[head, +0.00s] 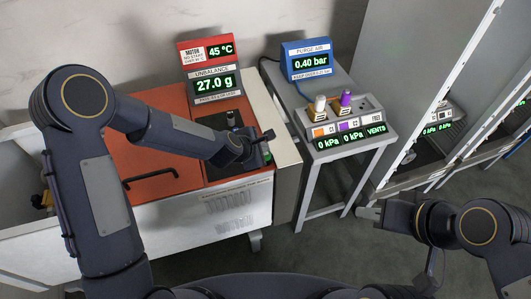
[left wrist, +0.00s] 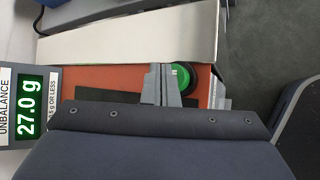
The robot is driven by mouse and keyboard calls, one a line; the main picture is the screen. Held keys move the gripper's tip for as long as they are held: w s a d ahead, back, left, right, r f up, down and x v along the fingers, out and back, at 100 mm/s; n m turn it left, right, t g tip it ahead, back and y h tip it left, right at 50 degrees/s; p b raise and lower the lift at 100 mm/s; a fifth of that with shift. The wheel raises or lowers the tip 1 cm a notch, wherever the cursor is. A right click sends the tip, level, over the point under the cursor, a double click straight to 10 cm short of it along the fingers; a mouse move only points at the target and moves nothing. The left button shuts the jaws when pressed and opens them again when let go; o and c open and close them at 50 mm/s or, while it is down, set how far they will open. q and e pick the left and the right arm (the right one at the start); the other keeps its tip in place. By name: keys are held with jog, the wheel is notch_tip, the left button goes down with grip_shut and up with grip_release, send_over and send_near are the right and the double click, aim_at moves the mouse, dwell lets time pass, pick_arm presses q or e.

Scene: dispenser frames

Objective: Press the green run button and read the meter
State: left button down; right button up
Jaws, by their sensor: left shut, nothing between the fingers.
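The green run button (left wrist: 181,77), in a dark round collar, sits on the red machine top in the left wrist view. In the head view only a sliver of green shows by the gripper. My left gripper (left wrist: 161,84) is shut and empty; its fingertips appear right beside the button, and I cannot tell whether they touch. It also shows in the head view (head: 262,140) over the machine's right front corner. The unbalance meter (head: 215,84) reads 27.0 g in green digits. My right gripper (head: 374,212) is over the floor at right; its jaw opening is unclear.
A red motor display (head: 207,50) reads 45 °C. A blue purge air meter (head: 307,62) reads 0.40 bar. A grey bench (head: 355,152) carries a vents box with two knobs, both readouts 0 kPa. A tall cabinet stands at right. The floor between is clear.

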dwell(0.6)
pick_arm(q)
jog(key=shift+f+b, duration=0.45)
jog(key=shift+b, duration=0.15)
jog(key=shift+f+b, duration=0.4)
jog(key=shift+b, duration=0.1)
dwell(0.4)
dwell(0.3)
jog(key=shift+r+p, duration=0.65)
jog(key=shift+r, duration=0.2)
jog(key=shift+r, duration=0.1)
notch_tip(320, 180, up, 5)
jog(key=p, duration=0.4)
